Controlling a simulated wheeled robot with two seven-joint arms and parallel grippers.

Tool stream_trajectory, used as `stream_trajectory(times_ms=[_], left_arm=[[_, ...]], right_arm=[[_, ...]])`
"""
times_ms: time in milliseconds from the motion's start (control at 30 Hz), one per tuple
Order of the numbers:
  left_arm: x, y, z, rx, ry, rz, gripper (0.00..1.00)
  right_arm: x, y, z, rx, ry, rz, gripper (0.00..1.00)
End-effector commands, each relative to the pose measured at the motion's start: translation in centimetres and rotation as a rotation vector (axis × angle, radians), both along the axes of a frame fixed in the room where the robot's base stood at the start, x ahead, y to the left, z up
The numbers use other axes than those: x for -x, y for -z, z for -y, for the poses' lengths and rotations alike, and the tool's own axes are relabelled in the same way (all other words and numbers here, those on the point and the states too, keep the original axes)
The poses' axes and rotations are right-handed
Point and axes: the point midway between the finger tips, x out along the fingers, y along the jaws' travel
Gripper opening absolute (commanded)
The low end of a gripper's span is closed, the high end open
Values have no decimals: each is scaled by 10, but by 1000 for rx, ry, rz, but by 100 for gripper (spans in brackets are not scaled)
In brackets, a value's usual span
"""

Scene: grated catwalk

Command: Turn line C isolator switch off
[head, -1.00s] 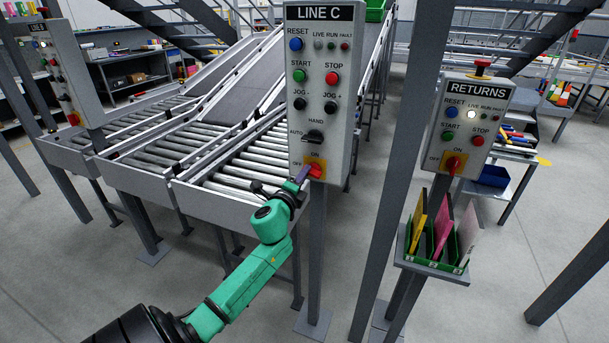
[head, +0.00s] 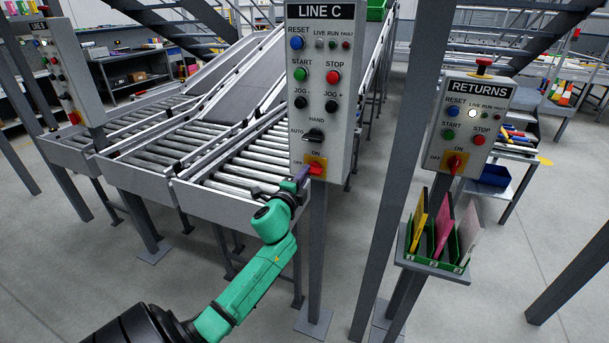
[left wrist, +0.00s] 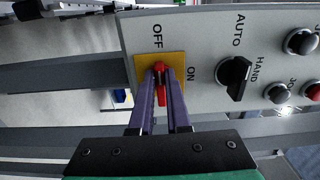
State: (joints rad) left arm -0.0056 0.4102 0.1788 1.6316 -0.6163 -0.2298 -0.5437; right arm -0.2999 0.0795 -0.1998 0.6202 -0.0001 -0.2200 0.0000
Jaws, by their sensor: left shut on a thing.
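The LINE C panel (head: 320,95) stands upright in the middle of the head view. Its isolator switch (head: 317,170) is a red handle on a yellow plate near the bottom, with ON above and OFF to the left. My left gripper (head: 302,175) is shut on the handle, coming from the lower left. The fingers hide part of the handle in the head view. My right gripper is not in view.
The HAND/AUTO selector (head: 314,135) sits just above the isolator. Roller conveyors (head: 235,165) lie behind and left of the panel. A RETURNS panel (head: 470,125) with its own red isolator stands at right, above a green file holder (head: 440,262). Grey posts flank the panel.

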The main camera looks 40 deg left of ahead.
Motion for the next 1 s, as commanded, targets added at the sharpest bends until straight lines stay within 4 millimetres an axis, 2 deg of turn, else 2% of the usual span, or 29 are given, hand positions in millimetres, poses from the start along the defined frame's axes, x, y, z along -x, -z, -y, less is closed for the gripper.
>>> stream_trajectory(times_ms=[33, 100, 433, 567, 667, 900, 1000], left_arm=[[0, 0, 0, 3, 0, 0, 19], [0, 0, 0, 3, 0, 0, 45], [1, 1, 0, 0, 0, -1, 45], [12, 2, 4, 0, 1, -2, 45], [31, 3, 11, 1, 2, -3, 45], [97, 6, 34, 3, 1, -4, 45], [119, 5, 41, 3, 0, -3, 45]], right_arm=[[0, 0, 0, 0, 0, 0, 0], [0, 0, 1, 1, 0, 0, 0], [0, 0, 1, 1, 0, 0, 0], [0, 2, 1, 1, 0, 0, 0], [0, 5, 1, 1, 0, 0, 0], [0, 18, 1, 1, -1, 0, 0], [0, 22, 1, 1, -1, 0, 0]])
